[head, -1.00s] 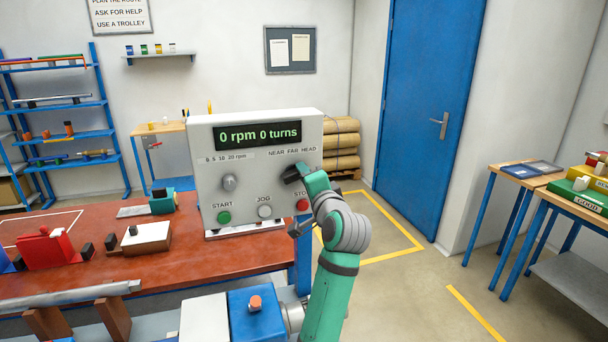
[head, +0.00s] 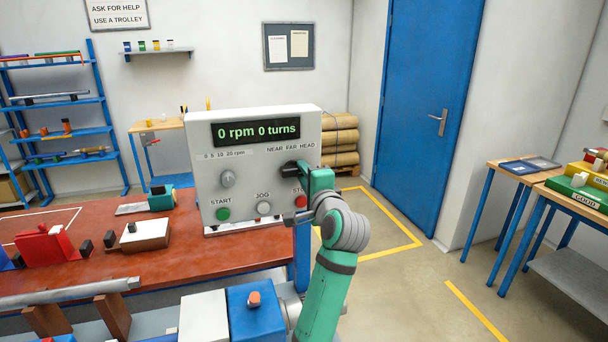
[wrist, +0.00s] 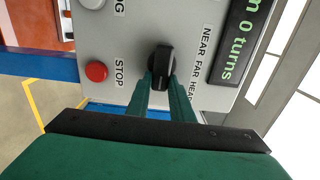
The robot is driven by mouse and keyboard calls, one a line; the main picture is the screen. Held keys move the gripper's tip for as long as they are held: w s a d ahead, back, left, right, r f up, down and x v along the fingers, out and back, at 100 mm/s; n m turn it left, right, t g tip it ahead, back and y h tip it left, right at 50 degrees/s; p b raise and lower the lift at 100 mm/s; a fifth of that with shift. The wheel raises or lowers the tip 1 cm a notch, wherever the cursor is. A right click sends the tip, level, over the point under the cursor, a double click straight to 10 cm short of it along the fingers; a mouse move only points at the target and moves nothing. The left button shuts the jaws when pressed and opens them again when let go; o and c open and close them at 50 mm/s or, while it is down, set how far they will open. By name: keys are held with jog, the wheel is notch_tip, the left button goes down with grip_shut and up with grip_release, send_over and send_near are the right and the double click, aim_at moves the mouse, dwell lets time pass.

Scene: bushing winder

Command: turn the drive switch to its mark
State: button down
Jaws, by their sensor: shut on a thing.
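The drive switch is a black knob (wrist: 161,58) on the grey control box, beside the words NEAR FAR HEAD. The wrist view shows it sideways. My gripper (wrist: 162,88) is shut on the knob, with one green finger on each side of it. In the head view my gripper (head: 303,172) is at the right side of the box front and hides much of the switch. I cannot tell exactly which mark the knob points to. The control box (head: 247,180) has a display reading 0 rpm 0 turns (head: 257,132).
The red STOP button (wrist: 96,72) is close to the switch; my gripper partly covers its label in the head view. A grey JOG button (head: 263,208), a green START button (head: 223,214) and a grey speed knob (head: 228,179) are to the left. The floor right of the bench is clear.

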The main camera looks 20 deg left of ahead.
jog(key=shift+f, duration=0.1)
jog(key=c, duration=1.6)
grip_release()
jog(key=shift+o, duration=0.2)
jog(key=v, duration=1.1)
jog(key=shift+w, duration=0.15)
